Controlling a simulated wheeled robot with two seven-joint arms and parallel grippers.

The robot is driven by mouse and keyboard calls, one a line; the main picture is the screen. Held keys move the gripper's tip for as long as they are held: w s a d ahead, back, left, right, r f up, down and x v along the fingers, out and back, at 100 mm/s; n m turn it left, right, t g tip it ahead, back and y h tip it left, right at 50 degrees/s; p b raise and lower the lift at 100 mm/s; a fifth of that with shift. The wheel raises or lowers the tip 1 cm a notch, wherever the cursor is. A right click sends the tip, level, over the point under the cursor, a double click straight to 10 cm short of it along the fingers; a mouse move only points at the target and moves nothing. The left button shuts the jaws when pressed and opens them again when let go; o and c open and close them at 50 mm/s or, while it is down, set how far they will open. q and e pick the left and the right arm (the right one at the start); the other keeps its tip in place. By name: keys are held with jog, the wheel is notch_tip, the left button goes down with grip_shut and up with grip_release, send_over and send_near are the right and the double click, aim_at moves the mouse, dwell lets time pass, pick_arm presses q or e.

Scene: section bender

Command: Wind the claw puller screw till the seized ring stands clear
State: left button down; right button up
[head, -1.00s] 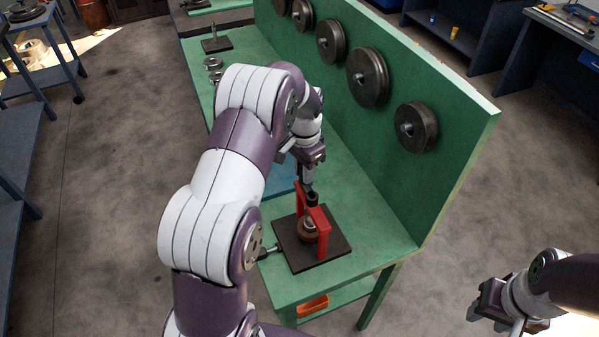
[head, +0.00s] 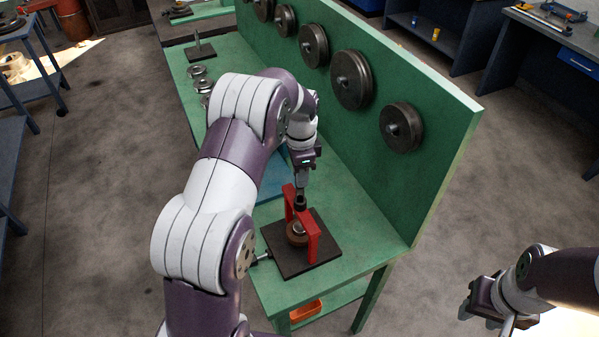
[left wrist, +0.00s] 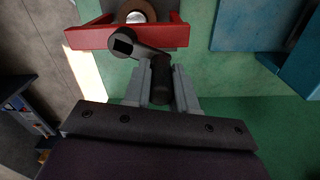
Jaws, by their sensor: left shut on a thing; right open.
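The red claw puller (head: 312,240) stands on a dark square plate (head: 326,262) near the bench's front end. The brown ring (head: 296,238) sits inside its frame, around a pale shaft end; I cannot tell how far it has risen. My left gripper (head: 300,194) is over the puller's top. In the left wrist view its fingers (left wrist: 162,88) are shut on the dark crank handle (left wrist: 161,72). My right gripper (head: 490,300) is open and empty, away from the bench at lower right.
The green bench (head: 345,285) has an upright back panel (head: 440,150) with several dark wheels (head: 352,80) close right of my left arm. Metal rings (head: 198,70) and a post on a plate (head: 198,50) stand farther back. An orange bin (head: 305,311) lies on the shelf below.

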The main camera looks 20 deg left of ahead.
pick_arm(q)
jog(key=shift+w+r, duration=0.1)
jog(key=shift+r, duration=0.05)
jog(key=c, duration=0.9)
grip_release()
jog(key=shift+r, duration=0.1)
notch_tip(320, 180, up, 4)
jog(key=shift+f, duration=0.1)
notch_tip(320, 180, up, 9)
jog(key=p, duration=0.7)
jog(key=shift+f, duration=0.2)
